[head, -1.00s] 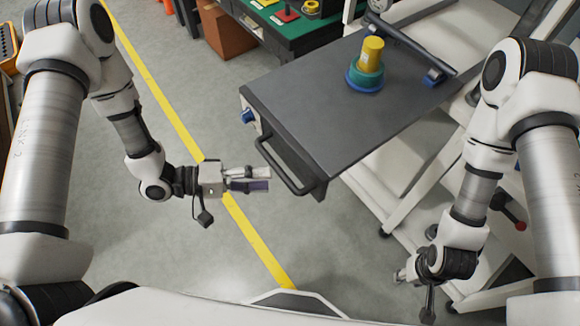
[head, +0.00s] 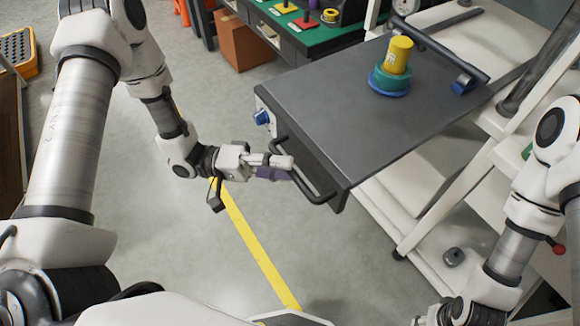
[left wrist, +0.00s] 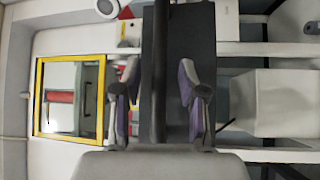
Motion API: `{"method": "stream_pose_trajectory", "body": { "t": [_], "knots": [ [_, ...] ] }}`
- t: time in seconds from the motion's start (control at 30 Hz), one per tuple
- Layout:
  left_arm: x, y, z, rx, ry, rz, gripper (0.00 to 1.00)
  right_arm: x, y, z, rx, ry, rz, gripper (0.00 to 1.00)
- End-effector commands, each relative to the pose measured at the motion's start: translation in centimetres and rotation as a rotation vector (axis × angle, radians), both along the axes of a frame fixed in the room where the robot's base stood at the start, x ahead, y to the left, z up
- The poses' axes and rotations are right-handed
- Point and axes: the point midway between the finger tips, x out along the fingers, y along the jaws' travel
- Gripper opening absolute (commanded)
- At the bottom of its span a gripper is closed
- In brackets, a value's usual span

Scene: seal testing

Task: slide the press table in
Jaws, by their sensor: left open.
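The press table (head: 350,110) is a dark grey slab, pulled out toward me from a white frame. A black bar handle (head: 305,180) runs along its front edge. My left gripper (head: 282,168) is open at the left part of this handle. In the left wrist view, its purple-padded fingers (left wrist: 160,95) stand on both sides of the dark handle bar (left wrist: 160,50), apart from it. A yellow cylinder (head: 399,54) on a teal and blue base (head: 389,82) stands upright on the table. My right gripper (head: 428,316) is at the bottom edge, partly cut off; its fingers are unclear.
A green-topped bench (head: 300,38) with parts and an orange-brown box (head: 243,42) stand behind. The white frame's legs and wheels (head: 400,253) are at the right. The floor at left is mostly free.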

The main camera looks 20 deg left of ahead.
Motion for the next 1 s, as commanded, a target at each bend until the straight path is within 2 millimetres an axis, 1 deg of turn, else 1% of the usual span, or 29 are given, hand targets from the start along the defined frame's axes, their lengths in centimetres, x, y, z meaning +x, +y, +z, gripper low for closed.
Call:
{"method": "stream_pose_trajectory", "body": {
  "t": [0.03,0.13,0.43,0.47,0.5,0.57,0.6,1.0],
  "knots": [
    [0.0,-0.6,0.1,0.000,0.001,-0.004,0.41,0.0,0.0,0.1,0.000,0.000,0.000,0.40],
    [0.1,-1.3,0.2,0.001,0.000,-0.003,0.41,0.0,0.0,0.1,0.000,0.000,0.000,0.40],
    [0.2,-1.6,0.2,0.001,-0.001,0.000,0.41,0.0,0.0,0.1,0.000,0.000,0.000,0.40],
    [0.2,-1.6,0.2,0.001,-0.001,0.000,0.38,0.0,0.0,0.1,0.000,0.000,0.000,0.40],
    [0.2,-1.6,0.2,0.001,-0.001,0.000,0.24,0.0,0.0,0.1,0.000,0.000,0.000,0.40],
    [0.2,-1.6,0.2,0.001,-0.001,0.000,0.02,0.0,0.0,0.1,0.000,0.000,0.000,0.40],
    [0.2,-1.6,0.2,0.001,-0.001,0.000,0.00,0.0,0.0,0.1,0.000,0.000,0.000,0.40],
    [0.2,-1.6,0.2,0.001,-0.001,-0.001,0.00,0.0,0.0,0.2,0.000,0.000,0.000,0.40]
  ]
}}
